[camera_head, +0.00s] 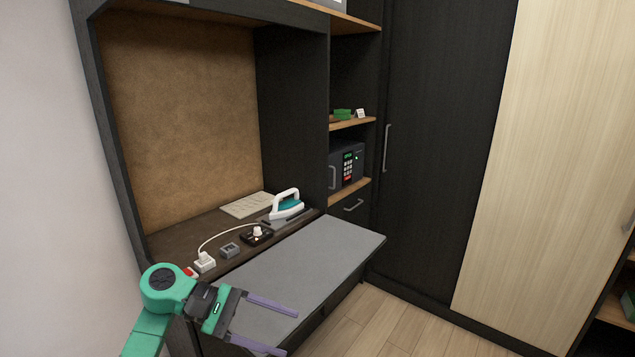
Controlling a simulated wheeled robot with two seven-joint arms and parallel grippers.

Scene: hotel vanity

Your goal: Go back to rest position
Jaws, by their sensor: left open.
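My left gripper (266,325) is at the lower left of the head view, in front of and over the near end of the grey ironing board (325,260). Its two purple fingers are spread apart with nothing between them. The green left arm comes in from the bottom left edge. My right gripper does not show in this view.
A white and teal iron (287,206) stands on the dark vanity counter (185,237). A corded plug (204,262), a grey block (229,250) and a black socket unit (257,236) lie nearby. A safe (347,166) sits on a shelf. Wooden floor (385,325) at right is clear.

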